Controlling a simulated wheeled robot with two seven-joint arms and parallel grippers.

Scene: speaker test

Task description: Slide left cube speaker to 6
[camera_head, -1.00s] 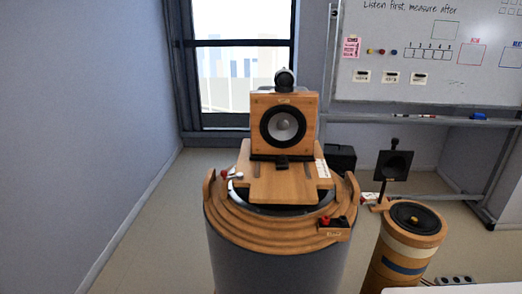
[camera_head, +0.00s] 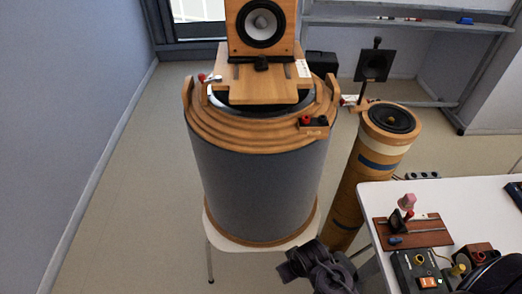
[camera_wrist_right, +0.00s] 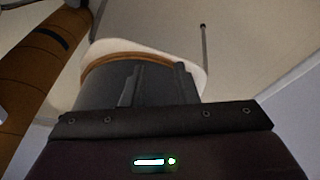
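The wooden cube speaker (camera_head: 236,46) with a dark round cone stands on a wooden sliding board (camera_head: 262,90), on top of a large grey drum (camera_head: 258,175) with stepped wooden rings. Its upper part is cut off by the picture's top edge. A small white strip (camera_head: 303,69) lies beside it; its marks are too small to read. My dark right gripper (camera_head: 318,265) is low at the bottom centre, in front of the drum and well below the speaker. In the right wrist view its two fingers (camera_wrist_right: 157,75) stand apart and empty, with the drum's foot beyond. My left gripper is not in view.
A tilted wooden column speaker (camera_head: 357,180) stands right of the drum. A white table (camera_head: 440,205) at lower right carries a small brown rail board (camera_head: 415,232) and a black box (camera_head: 418,270). The drum stands on a white stool (camera_head: 214,232). Floor at left is clear.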

